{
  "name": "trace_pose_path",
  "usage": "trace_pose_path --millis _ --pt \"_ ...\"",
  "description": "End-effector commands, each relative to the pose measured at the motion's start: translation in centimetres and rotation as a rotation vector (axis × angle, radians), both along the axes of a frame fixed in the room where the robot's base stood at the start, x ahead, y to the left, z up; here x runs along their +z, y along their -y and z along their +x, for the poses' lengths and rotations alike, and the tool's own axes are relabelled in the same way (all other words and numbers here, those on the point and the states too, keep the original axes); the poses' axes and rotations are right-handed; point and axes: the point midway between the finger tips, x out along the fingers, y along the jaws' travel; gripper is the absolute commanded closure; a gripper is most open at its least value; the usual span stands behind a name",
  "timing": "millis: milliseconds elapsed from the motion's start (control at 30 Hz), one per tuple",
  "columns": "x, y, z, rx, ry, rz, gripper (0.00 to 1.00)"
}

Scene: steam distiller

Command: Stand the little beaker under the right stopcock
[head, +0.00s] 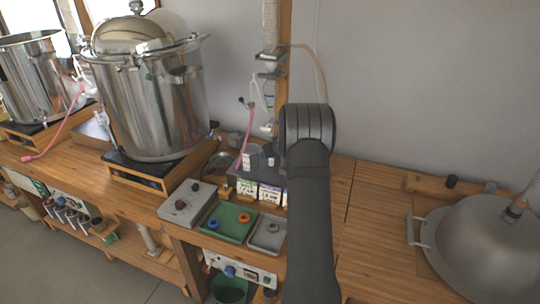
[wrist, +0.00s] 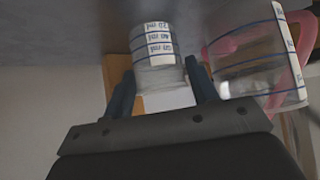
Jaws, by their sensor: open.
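The little beaker (wrist: 155,62), clear with blue lines and a white scale label, is in the wrist view between the two fingers of my gripper (wrist: 162,76). The fingers are open, one on each side of it; whether they touch it I cannot tell. A wider clear beaker (wrist: 262,62) is just right of the right finger, with a pink tube seen through or behind it. In the head view, a clear beaker (head: 252,158) stands on the dark stand left of my arm. A stopcock (head: 268,128) shows above it. My arm hides my gripper and the right stopcock there.
A steel boiler (head: 155,105) stands left, its pink hose (head: 245,138) near the stand. A metal bowl (head: 219,164), a green tray (head: 228,223) and a grey tray (head: 268,235) lie around the stand. A domed steel lid (head: 490,250) lies right. Bare wood lies between arm and lid.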

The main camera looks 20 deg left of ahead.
Motion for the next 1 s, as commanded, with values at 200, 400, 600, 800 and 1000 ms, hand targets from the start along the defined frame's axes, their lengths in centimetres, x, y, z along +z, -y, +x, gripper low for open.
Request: trace_pose_path --millis 200,400,600,800,1000 --pt "3.1 2.2 -2.1 -0.001 0.002 0.0 0.47" --pt "5.3 3.7 -3.7 -0.001 0.001 0.0 0.47" --pt "6.4 4.6 -4.5 0.0 0.0 0.0 0.47" --pt "6.6 4.7 -4.7 0.0 -0.001 -0.001 0.47" --pt "6.5 4.7 -4.7 0.0 -0.001 -0.001 0.47"
